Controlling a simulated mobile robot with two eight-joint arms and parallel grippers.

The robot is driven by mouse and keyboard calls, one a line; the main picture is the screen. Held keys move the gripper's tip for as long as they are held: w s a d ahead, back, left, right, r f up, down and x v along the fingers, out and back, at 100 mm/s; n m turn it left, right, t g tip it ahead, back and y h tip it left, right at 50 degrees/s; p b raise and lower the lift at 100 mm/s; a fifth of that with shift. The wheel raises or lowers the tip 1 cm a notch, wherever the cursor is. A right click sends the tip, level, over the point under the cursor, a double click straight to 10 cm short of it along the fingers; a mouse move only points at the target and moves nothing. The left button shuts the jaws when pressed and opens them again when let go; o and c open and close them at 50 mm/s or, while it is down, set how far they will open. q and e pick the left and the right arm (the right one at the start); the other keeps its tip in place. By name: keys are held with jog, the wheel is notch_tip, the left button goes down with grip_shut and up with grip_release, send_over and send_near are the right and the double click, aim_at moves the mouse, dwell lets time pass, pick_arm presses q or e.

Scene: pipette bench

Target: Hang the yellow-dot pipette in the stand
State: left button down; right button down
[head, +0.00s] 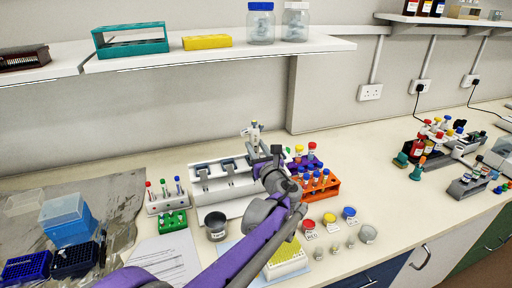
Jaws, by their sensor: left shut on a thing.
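A pipette (254,128) with a pale body and a small yellowish mark at its top stands roughly upright at the back of the bench. My left gripper (257,146) is shut on it; the wrist and arm hide its lower part. The white pipette stand (222,190) sits just left of and below the gripper in the picture, with grey holders along its top. My left arm covers the stand's right end. I cannot tell whether the pipette touches the stand. My right gripper is not in view.
An orange tube rack (323,190) stands close right of my wrist. A white tube rack (166,203), a green rack (173,222) and a dark pot (216,226) stand left. A yellow tip box (287,262) lies below my arm. The shelf (210,58) overhangs the back.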

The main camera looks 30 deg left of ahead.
pick_arm(q)
jog(key=shift+f, duration=0.45)
jog(key=shift+c, duration=2.2)
grip_release()
jog(key=shift+s+d, duration=0.1)
jog(key=b+v, duration=0.1)
jog(key=v, duration=0.9)
jog(key=shift+d, duration=0.25)
jog(key=shift+s, duration=0.1)
